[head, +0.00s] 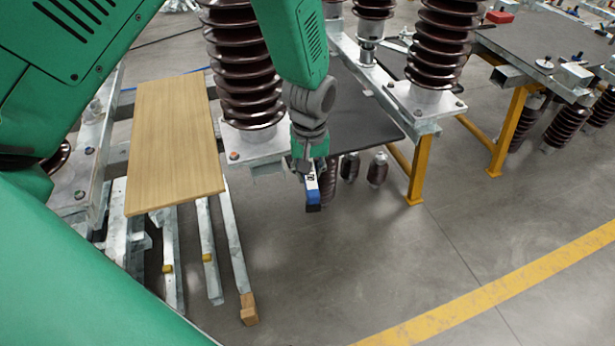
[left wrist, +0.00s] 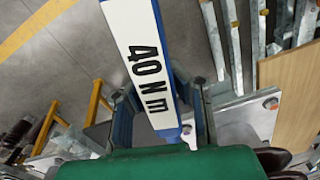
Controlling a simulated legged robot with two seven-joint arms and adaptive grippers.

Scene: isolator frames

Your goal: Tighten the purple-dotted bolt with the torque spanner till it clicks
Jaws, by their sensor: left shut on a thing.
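The torque spanner (head: 313,193) has a blue and white handle that hangs below my left gripper (head: 308,160) in the head view. In the left wrist view the spanner (left wrist: 146,60) shows a white label reading "40 N m". The left gripper's fingers (left wrist: 165,105) are shut on it. The spanner's working end is hidden by the gripper and the arm. A bolt with a reddish mark (head: 235,155) sits on the base plate left of the gripper. My right gripper is not in view.
Brown ribbed insulators (head: 245,70) stand on galvanised frames close to the gripper. A wooden board (head: 172,140) lies on the frame at left. A dark panel (head: 365,115) and a yellow leg (head: 415,175) stand at right. The grey floor in front is clear.

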